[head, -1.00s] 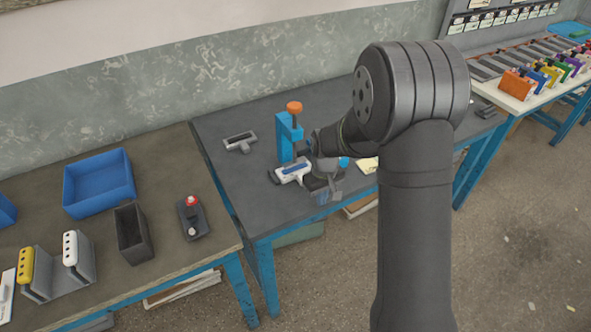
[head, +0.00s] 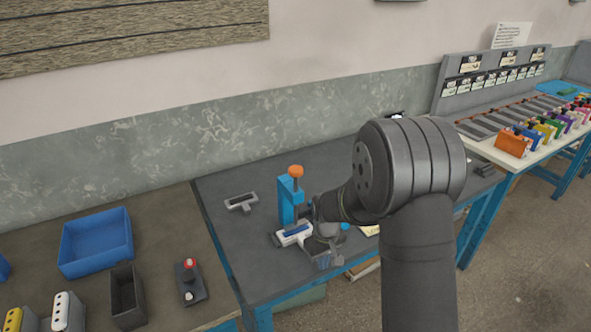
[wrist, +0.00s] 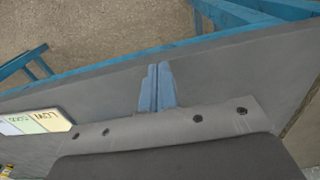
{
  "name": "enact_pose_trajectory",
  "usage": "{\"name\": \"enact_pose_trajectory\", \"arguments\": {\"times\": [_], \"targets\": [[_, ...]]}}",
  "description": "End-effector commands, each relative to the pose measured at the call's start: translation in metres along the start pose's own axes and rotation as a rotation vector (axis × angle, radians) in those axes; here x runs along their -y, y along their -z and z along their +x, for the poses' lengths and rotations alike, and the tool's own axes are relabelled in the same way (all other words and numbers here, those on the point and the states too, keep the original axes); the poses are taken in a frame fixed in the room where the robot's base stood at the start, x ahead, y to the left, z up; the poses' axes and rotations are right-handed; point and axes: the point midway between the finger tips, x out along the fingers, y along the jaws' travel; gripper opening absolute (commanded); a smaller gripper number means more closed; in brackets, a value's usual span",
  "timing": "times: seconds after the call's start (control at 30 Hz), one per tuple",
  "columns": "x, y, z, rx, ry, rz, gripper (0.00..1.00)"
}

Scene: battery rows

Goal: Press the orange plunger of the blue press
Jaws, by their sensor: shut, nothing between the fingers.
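The blue press (head: 287,202) stands upright on the dark middle table in the head view. Its orange plunger (head: 296,171) sits on top, and nothing touches it. A white device with a blue top (head: 291,236) lies at the foot of the press. My gripper (head: 329,263) is low, in front and to the right of the press, below the plunger's height. Its fingers (wrist: 157,87) are closed together and empty in the wrist view, pointing at the table's front edge. The press is not in the wrist view. My arm hides part of the table right of the press.
A grey T-shaped holder (head: 241,202) lies left of the press. A blue bin (head: 96,243), a dark box (head: 127,297) and a red-button unit (head: 189,282) stand on the left table. Coloured labels (wrist: 38,121) lie on the table in the wrist view.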

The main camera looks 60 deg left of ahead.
Motion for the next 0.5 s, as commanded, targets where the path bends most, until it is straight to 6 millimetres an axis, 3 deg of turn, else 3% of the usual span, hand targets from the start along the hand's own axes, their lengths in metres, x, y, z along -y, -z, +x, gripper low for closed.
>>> {"name": "enact_pose_trajectory", "arguments": {"times": [0.37,0.5], "targets": [[-0.002,0.001,-0.001,-0.007,-0.007,0.004,0.0],[-0.015,0.006,-0.013,-0.067,-0.063,0.031,0.0]]}}
